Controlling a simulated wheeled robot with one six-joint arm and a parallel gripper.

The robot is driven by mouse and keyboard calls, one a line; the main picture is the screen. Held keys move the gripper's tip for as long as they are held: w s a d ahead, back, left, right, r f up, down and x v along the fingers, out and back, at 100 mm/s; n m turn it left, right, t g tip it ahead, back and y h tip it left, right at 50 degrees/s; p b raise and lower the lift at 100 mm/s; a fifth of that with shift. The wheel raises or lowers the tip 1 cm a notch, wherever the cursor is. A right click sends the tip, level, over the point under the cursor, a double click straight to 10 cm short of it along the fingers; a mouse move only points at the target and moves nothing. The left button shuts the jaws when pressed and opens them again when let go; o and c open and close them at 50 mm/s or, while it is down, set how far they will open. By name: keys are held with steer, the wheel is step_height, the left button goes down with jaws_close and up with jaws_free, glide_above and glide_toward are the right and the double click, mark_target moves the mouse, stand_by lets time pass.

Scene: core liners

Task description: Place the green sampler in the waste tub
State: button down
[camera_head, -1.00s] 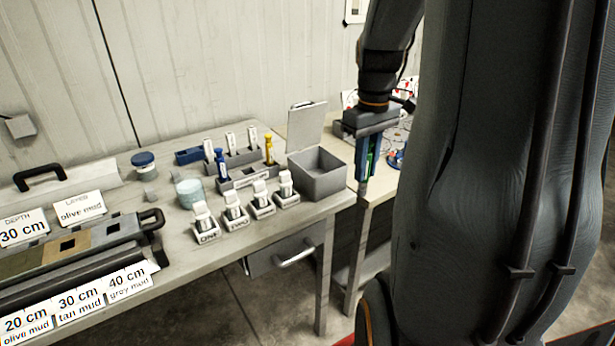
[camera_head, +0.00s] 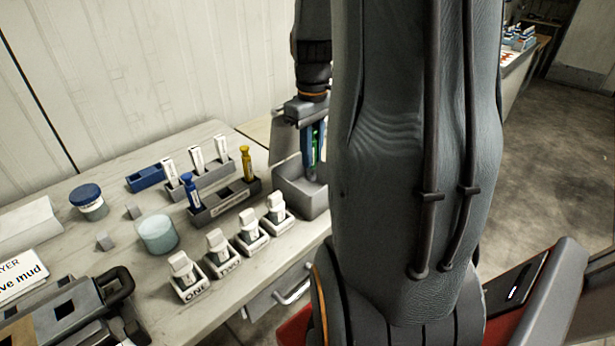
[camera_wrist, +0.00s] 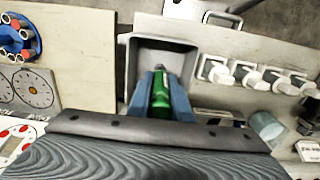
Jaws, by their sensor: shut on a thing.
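The green sampler (camera_wrist: 160,94) is held between the blue fingers of my gripper (camera_wrist: 161,84). In the head view, the sampler (camera_head: 314,150) shows as a green strip between the fingers, and my gripper (camera_head: 312,152) points downward. In the wrist view, the sampler's tip lies in front of the tub's (camera_wrist: 133,62) opening. I cannot tell whether the tip is above the rim or below it. My arm hides the tub's right side in the head view.
A grey rack (camera_head: 226,206) holds a blue and a yellow sampler left of the tub. Several white-capped holders (camera_head: 186,278) line the table's front. A blue-lidded jar (camera_head: 88,202) and a pale round container (camera_head: 158,234) stand further left. A dial panel (camera_wrist: 30,90) lies beside the tub.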

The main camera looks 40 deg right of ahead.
mark_target(311, 179)
steer(key=shift+f+p, duration=0.5)
steer(key=shift+f, duration=2.75)
steer(key=c, duration=1.6)
jaws_free()
steer(key=shift+f, duration=0.1)
step_height(311, 179, up, 12)
steer(key=shift+r+b, duration=0.15)
steer(key=shift+b, duration=1)
